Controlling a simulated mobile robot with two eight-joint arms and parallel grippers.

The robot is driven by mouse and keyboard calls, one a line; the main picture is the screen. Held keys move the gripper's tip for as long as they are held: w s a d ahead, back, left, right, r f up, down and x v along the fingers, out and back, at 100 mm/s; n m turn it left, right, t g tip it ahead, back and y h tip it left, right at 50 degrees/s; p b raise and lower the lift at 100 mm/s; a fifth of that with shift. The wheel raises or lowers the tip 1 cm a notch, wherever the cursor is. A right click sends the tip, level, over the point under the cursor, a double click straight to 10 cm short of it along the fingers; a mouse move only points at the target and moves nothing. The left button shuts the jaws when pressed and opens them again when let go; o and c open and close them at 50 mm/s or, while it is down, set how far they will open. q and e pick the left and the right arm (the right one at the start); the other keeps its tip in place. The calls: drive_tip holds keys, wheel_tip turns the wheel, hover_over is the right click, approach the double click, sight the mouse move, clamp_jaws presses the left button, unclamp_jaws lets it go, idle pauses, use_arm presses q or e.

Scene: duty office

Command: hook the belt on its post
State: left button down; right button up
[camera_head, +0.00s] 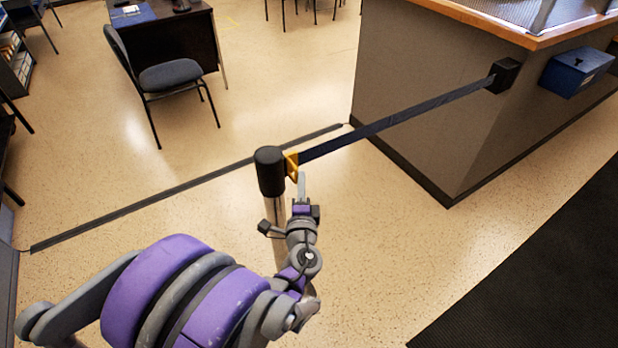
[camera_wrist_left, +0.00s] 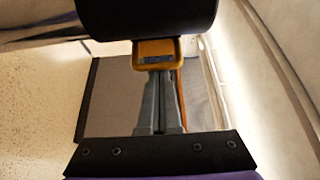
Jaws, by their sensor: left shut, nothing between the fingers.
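The dark belt (camera_head: 400,115) runs taut from a black wall box (camera_head: 503,75) on the counter to the post. Its yellow end clip (camera_head: 291,165) sits against the side of the post's black cap (camera_head: 270,172). In the left wrist view the clip (camera_wrist_left: 157,48) meets the black cap (camera_wrist_left: 148,16); the catch itself is hidden. My left gripper (camera_head: 301,180) is just below and beside the clip. Its fingers (camera_wrist_left: 159,76) are shut and empty, with their tips close to the clip; I cannot tell whether they touch it. My right gripper is out of view.
A grey counter (camera_head: 430,100) with a wooden edge stands at the right, with a blue box (camera_head: 577,72) on its side. A chair (camera_head: 172,77) and desk stand at the back left. A dark strip (camera_head: 185,188) crosses the floor behind the post. A black mat (camera_head: 545,270) lies at right.

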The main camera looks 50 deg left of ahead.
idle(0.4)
use_arm(q)
drive_tip(key=s+d, duration=0.2)
drive_tip(key=d, duration=0.7)
drive_tip(key=shift+d, duration=0.15)
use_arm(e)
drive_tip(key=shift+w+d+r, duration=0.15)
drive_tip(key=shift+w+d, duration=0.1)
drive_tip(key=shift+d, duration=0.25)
